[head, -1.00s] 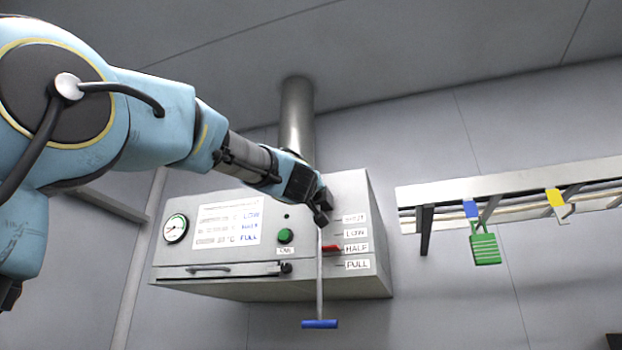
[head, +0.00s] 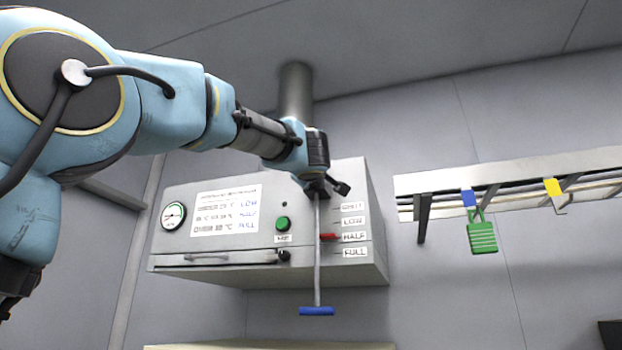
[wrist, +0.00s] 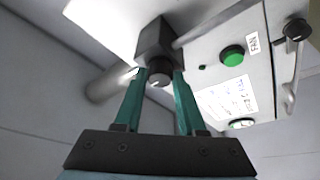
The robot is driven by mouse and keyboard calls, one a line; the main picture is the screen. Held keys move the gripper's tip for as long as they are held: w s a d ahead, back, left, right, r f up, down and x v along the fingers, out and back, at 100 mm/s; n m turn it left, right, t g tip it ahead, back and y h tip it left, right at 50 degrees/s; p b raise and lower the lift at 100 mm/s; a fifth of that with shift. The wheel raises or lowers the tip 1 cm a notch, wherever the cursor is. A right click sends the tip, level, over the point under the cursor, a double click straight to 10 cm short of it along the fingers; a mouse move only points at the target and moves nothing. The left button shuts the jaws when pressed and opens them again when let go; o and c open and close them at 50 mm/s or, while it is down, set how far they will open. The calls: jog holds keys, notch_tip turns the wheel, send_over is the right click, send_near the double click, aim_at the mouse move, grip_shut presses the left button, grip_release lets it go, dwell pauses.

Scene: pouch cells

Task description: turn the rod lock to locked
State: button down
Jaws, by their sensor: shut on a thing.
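The rod lock is a dark block with a round knob (wrist: 160,66), seen close up between my gripper's teal fingers in the wrist view. My gripper (head: 320,186) is shut on it at the top of the thin rod (head: 318,250), on the front of the grey box (head: 225,259). The gripper hides much of the lock in the head view, and I cannot read its setting. A dark stub sticks out to the right there. The rod hangs down to a blue crossbar handle (head: 317,311). A red pointer (head: 328,237) on the rod stands by the HALF label.
The box carries a gauge (head: 173,216), a green button (head: 282,223) and a door handle with a black knob (head: 284,256). A wall rail (head: 423,185) at right holds a green padlock (head: 482,237) on a blue tag and a yellow hook (head: 554,190).

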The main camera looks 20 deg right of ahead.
jog(key=shift+c, duration=2.4)
grip_release()
jog(key=b+v, duration=0.3)
jog(key=v, duration=0.7)
jog(key=shift+s+a+f+b, duration=0.2)
jog(key=shift+s+b, duration=0.1)
jog(key=shift+b, duration=0.05)
